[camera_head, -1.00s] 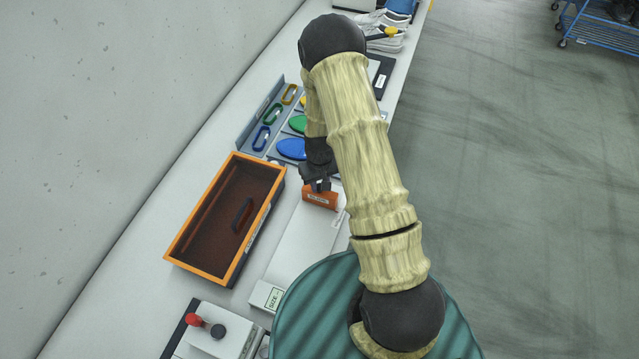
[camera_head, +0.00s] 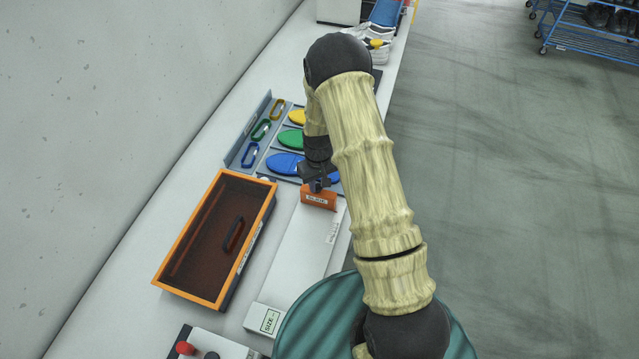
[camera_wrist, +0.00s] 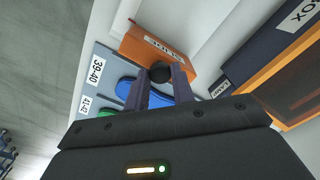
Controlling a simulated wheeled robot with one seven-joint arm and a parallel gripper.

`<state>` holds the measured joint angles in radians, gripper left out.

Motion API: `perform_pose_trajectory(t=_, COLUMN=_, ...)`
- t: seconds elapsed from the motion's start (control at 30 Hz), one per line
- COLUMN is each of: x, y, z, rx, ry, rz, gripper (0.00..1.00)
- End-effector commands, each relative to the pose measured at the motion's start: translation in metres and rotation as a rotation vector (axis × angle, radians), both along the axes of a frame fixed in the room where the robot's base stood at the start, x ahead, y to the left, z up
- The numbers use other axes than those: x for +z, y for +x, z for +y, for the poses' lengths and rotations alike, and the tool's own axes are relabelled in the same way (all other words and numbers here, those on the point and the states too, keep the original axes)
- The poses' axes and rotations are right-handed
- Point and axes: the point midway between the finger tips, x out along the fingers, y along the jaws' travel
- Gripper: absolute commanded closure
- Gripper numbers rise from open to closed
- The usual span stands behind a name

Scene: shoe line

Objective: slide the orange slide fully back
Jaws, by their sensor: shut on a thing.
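The orange slide (camera_head: 317,197) with its "SLIDE" label sits toward the far end of the long white base (camera_head: 302,250). Its exact end position is partly hidden by my gripper. In the wrist view the orange slide (camera_wrist: 150,48) lies just beyond my fingers, and a round black knob (camera_wrist: 160,71) is between the fingertips. My gripper (camera_wrist: 158,80) is shut on this knob. In the head view my gripper (camera_head: 317,184) is at the slide's top, and its fingers are mostly hidden by the wrist.
An orange-rimmed dark box (camera_head: 165,289) with a handle stands left of the base. Blue, green and yellow insoles in a grey tray (camera_head: 240,148) lie just beyond the slide. A red knob (camera_head: 185,348) is at the near left. Shoes (camera_head: 374,50) stand at the far end.

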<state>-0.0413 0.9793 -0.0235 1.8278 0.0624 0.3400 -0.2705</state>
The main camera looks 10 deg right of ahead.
Motion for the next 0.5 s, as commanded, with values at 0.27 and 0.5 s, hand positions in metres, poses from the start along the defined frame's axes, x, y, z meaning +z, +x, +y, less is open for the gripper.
perform_pose_trajectory(t=0.27, x=0.0013, y=0.0026, z=-0.0025, rx=-0.003, ry=-0.002, rz=-0.008, gripper=0.53)
perform_pose_trajectory(t=0.5, x=0.0035, y=0.0023, z=-0.0018, rx=-0.003, ry=-0.002, rz=-0.007, gripper=0.53)
